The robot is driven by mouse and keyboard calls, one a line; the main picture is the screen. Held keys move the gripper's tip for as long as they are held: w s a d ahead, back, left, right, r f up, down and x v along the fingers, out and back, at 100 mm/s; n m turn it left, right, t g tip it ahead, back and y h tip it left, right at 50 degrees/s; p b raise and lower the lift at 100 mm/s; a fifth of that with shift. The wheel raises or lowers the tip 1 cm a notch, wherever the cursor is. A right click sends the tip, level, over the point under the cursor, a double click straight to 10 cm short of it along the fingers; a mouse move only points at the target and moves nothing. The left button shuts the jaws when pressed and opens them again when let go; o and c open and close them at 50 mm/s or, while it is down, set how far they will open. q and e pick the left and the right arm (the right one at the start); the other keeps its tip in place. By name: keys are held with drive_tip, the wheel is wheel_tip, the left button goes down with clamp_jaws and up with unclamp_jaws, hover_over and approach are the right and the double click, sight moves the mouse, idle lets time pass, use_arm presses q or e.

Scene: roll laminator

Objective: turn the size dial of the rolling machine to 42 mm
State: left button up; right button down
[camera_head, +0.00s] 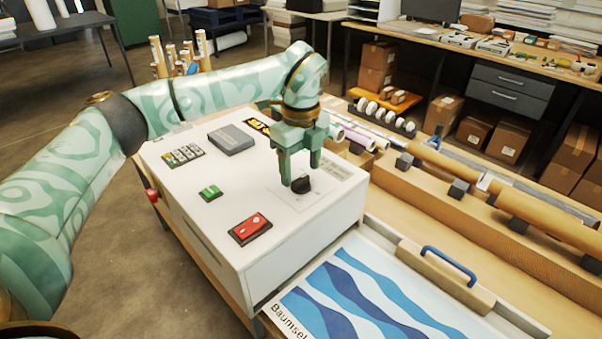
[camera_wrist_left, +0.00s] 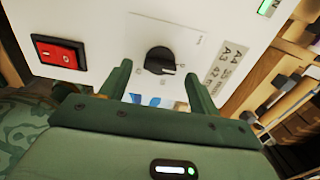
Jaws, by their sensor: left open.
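The size dial is a black round knob (camera_head: 301,185) on the white top of the rolling machine (camera_head: 215,235). My left gripper (camera_head: 300,172) points down over the dial, its fingers close to it. In the left wrist view the dial (camera_wrist_left: 160,60) shows beyond and between the two open fingers (camera_wrist_left: 160,85), with nothing held. Printed size labels (camera_wrist_left: 228,62), with A4, A3 and 42 among the readable marks, sit beside the dial. I cannot tell which mark the dial points to. My right gripper is not in view.
A blue-striped print (camera_head: 350,295) and a blue-handled wooden block (camera_head: 445,275) lie to the right. A long brown roll (camera_head: 480,185) lies behind.

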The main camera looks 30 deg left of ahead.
use_arm(q)
drive_tip(key=shift+f, duration=0.95)
drive_tip(key=c, duration=1)
